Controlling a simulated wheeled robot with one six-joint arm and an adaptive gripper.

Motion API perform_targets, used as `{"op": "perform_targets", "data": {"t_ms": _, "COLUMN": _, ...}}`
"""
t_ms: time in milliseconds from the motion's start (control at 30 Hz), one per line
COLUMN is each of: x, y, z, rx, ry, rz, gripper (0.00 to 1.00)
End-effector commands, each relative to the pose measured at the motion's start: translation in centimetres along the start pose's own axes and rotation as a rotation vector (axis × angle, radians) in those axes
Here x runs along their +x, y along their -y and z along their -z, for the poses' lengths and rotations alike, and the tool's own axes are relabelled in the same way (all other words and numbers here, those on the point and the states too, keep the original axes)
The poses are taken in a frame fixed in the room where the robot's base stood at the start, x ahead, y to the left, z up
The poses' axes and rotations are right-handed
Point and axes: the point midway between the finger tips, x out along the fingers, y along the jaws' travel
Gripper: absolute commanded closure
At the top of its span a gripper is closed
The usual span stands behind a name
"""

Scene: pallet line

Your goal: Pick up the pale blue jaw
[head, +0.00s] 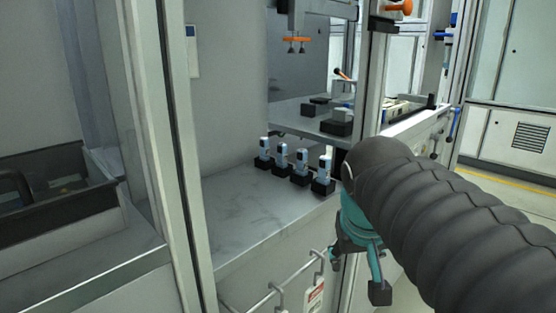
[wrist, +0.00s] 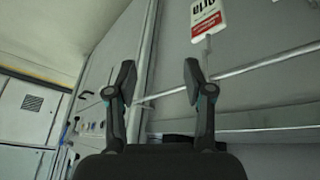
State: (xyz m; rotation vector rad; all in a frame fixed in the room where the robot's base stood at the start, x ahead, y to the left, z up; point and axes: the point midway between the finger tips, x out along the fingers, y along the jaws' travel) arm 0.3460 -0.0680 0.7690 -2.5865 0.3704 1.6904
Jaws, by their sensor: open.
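Several pale blue jaws stand upright in small black holders in a row on the grey worktop, in the head view. They are the left jaw (head: 264,147), two middle ones (head: 282,155) (head: 301,162) and the right jaw (head: 324,170). They look alike, so I cannot tell which one is meant. My gripper (head: 358,275) is open and empty, below and to the right of the row, out in front of the worktop edge. In the wrist view my gripper (wrist: 157,80) has its fingers spread with nothing between them. No jaw shows in that view.
The grey worktop (head: 240,208) is clear left of the row. A metal post (head: 180,150) stands at its left. A rail with a hanging tag (head: 314,296) runs along the front; the tag also shows in the wrist view (wrist: 210,18). Dark blocks (head: 336,127) sit on a shelf behind.

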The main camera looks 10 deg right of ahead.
Motion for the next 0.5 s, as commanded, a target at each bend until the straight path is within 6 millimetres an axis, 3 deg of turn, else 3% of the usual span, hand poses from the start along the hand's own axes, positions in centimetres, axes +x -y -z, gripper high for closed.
{"op": "perform_targets", "data": {"t_ms": 267, "x": -4.0, "y": 1.1, "z": 7.2, "rx": 0.100, "ry": 0.029, "rz": -0.020, "gripper": 0.48}}
{"op": "perform_targets", "data": {"t_ms": 500, "x": -7.7, "y": 3.3, "z": 15.1, "rx": 0.238, "ry": 0.056, "rz": -0.061, "gripper": 0.48}}
